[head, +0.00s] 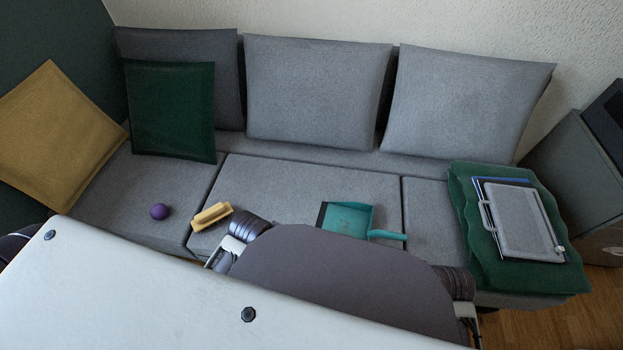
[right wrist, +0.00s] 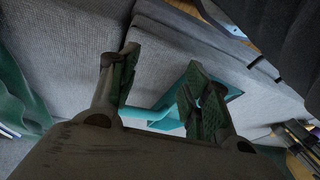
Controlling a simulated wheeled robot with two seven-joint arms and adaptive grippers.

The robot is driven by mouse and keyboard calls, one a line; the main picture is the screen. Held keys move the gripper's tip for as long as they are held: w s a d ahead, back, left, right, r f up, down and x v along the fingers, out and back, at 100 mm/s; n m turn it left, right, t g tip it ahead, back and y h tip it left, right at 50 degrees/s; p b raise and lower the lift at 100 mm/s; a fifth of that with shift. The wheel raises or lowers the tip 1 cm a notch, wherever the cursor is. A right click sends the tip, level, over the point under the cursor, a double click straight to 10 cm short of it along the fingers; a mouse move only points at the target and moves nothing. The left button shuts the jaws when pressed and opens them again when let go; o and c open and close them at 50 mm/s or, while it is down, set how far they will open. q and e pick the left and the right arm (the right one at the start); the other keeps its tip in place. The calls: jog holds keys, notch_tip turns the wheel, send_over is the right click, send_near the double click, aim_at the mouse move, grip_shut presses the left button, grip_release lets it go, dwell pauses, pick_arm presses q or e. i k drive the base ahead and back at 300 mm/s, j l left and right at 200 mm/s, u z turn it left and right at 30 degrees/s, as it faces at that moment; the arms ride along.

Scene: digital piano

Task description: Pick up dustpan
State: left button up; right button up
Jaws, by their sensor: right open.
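A teal dustpan (head: 346,218) lies on the middle seat of the grey sofa, its handle pointing right in the head view. My right gripper (right wrist: 162,60) is open in the right wrist view. The teal handle (right wrist: 150,113) appears between its two fingers, with part of the pan behind the right finger. I cannot tell whether the fingers touch it. The gripper body hides part of the dustpan.
A yellow brush-like item (head: 211,215) and a purple ball (head: 159,212) lie left on the sofa (head: 270,180). A green blanket (head: 466,215) with a grey clipboard-like item (head: 522,218) covers the right end. Cushions (head: 316,95) line the back.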

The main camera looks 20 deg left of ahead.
aim_at(352, 219)
jog(key=k+u, duration=0.1)
jog(key=u, duration=0.35)
jog(key=k+u, duration=0.15)
jog(key=u, duration=0.3)
jog(key=k+u, duration=0.1)
jog(key=u, duration=0.35)
jog(key=k+u, duration=0.1)
jog(key=u, duration=0.35)
jog(key=k+j+u, duration=0.1)
jog(key=u, duration=0.35)
jog(key=z, duration=2)
